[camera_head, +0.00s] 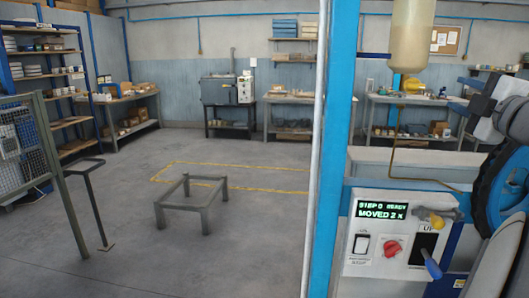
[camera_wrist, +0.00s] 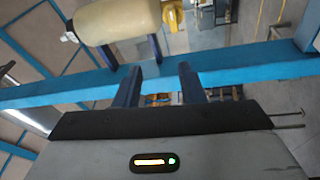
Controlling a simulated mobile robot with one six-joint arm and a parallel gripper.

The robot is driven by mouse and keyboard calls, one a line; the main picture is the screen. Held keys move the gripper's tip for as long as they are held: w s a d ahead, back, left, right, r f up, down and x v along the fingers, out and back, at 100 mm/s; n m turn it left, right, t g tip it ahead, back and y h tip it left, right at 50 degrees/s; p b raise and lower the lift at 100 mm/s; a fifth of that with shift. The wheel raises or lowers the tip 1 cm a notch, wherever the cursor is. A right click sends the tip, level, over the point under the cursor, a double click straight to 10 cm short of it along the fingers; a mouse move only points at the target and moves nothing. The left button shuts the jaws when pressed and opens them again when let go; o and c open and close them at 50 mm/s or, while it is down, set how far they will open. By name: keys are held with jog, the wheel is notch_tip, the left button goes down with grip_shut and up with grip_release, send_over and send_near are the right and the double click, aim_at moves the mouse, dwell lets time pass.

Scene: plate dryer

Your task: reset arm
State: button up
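My gripper (camera_head: 461,95) is raised at the upper right of the head view, with its fingers pointing left. In the wrist view its two dark blue fingers (camera_wrist: 159,68) stand apart with nothing held between them. A blue beam (camera_wrist: 240,68) and a cream tank (camera_wrist: 117,20) show beyond the fingers. In the head view the gripper is above and to the right of the white control panel (camera_head: 374,268).
The panel carries a red knob (camera_head: 393,248), a white switch (camera_head: 361,244) and a blue-handled lever (camera_head: 432,265). A blue post (camera_head: 335,130) stands left of it. The cream tank (camera_head: 411,35) hangs above. A low metal frame (camera_head: 190,195) stands on open floor.

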jog(key=a+f+m+g+h, duration=0.35)
jog(key=a+f+m, duration=0.35)
jog(key=f, duration=0.4)
jog(key=a+f+m+g+h, duration=0.2)
jog(key=a+f+m+g, duration=0.5)
jog(key=f, duration=0.5)
jog(key=s+a+f+m+g+y, duration=0.2)
jog(key=s+a+f+g+y, duration=0.3)
jog(key=s+a+f, duration=0.9)
notch_tip(320, 180, down, 2)
jog(key=shift+s+a+f+g, duration=0.1)
jog(key=shift+s+a+g, duration=0.45)
jog(key=shift+s, duration=0.55)
jog(key=shift+d+y, duration=0.15)
jog(key=shift+y, duration=0.1)
